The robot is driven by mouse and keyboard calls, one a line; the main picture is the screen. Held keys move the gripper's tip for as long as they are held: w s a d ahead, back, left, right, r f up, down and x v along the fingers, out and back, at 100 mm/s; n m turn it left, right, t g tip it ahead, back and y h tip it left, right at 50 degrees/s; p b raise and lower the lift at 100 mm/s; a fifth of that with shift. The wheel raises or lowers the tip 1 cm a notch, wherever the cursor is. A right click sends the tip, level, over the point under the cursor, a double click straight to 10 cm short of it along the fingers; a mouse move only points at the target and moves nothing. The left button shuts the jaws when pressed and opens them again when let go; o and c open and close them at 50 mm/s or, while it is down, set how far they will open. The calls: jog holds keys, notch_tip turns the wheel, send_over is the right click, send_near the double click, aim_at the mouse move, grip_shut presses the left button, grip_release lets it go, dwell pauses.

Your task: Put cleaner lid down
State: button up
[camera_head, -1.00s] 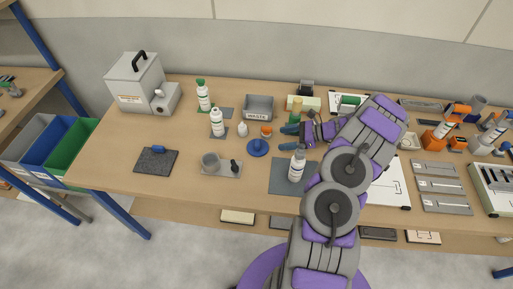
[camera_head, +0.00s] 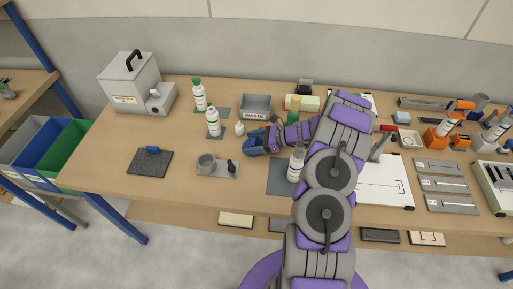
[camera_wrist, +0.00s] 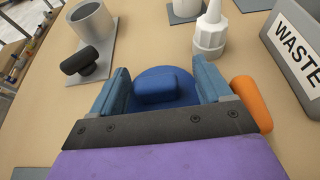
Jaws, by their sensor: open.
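The cleaner lid appears to be the round blue disc with a raised grip (camera_wrist: 155,90), lying on the table in the wrist view. My gripper (camera_wrist: 162,88) is open, with one blue finger on each side of the lid's grip. Gaps show between the grip and both fingers. In the head view my gripper (camera_head: 254,146) covers most of the lid. A white bottle (camera_head: 296,162) stands upright on a dark mat beside my arm.
A grey WASTE bin (camera_head: 256,106) stands behind my gripper. An orange item (camera_wrist: 253,103) lies close outside the right finger. A grey cup (camera_head: 206,161) and a dark-knobbed tool (camera_wrist: 80,60) stand on a plate to the left.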

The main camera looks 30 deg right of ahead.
jog(key=shift+a+f, duration=0.25)
jog(key=shift+a, duration=0.15)
jog(key=shift+s+f, duration=0.1)
jog(key=shift+s, duration=0.05)
jog(key=c, duration=0.7)
